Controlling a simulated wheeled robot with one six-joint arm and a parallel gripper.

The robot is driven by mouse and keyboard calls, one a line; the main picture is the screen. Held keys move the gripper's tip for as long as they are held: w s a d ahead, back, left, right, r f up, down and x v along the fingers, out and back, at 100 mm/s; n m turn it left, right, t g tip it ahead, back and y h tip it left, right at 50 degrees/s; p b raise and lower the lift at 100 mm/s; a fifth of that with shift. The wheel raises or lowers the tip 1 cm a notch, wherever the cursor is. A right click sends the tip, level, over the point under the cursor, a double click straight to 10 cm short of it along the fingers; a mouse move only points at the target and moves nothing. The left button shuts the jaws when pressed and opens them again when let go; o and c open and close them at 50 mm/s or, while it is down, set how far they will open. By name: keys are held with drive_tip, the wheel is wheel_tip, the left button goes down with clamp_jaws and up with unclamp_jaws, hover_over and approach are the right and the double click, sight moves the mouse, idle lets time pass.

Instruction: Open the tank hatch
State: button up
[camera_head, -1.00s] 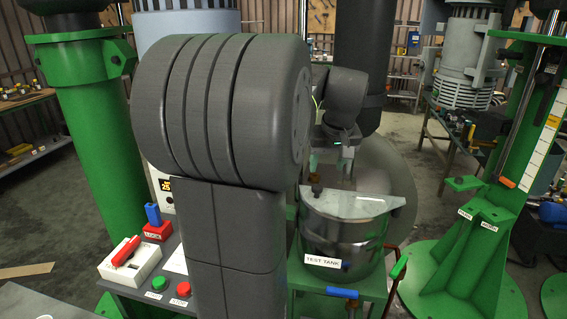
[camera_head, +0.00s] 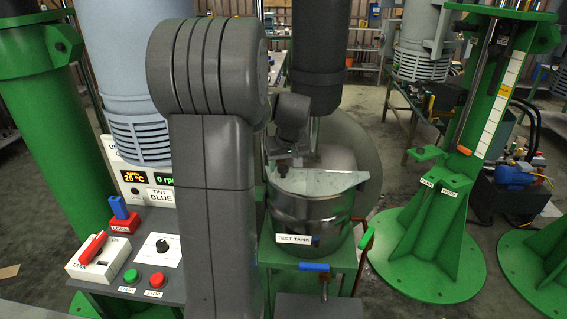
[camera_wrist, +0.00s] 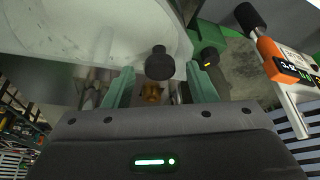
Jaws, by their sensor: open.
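The test tank (camera_head: 312,212) is a shiny metal vessel on a green stand, labelled TEST TANK. Its pale flat hatch (camera_head: 328,181) lies shut across the top; it also fills the upper left of the wrist view (camera_wrist: 80,40). A dark round knob (camera_wrist: 160,63) shows between the fingers in the wrist view, with a brass piece below it. My gripper (camera_wrist: 159,80) is open, with one green finger on each side of the knob. In the head view my gripper (camera_head: 284,160) is just above the hatch's left part, partly hidden by my arm.
A control panel with a red-handled switch (camera_head: 93,249), a blue-handled lock (camera_head: 120,213), a black dial (camera_head: 162,246) and green and red buttons stands left. A green column (camera_head: 450,215) stands right.

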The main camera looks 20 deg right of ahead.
sight(298, 188)
drive_tip(key=shift+w+f, duration=0.1)
drive_tip(key=shift+f, duration=0.15)
clamp_jaws()
drive_tip(key=shift+s+a+n+b, duration=0.1)
drive_tip(key=shift+s+n+b, duration=0.2)
drive_tip(key=shift+s, duration=0.35)
drive_tip(key=s+d+n+y+b, duration=0.1)
drive_tip(key=s+n, duration=0.4)
drive_tip(key=s, duration=0.5)
drive_tip(key=s+d+n+g+y+b, duration=0.1)
drive_tip(key=s+d+n+b, duration=0.3)
drive_tip(key=s, duration=0.6)
drive_tip(key=shift+n+g+y, duration=0.3)
drive_tip(key=shift+n+y, duration=0.2)
drive_tip(key=shift+y, duration=0.3)
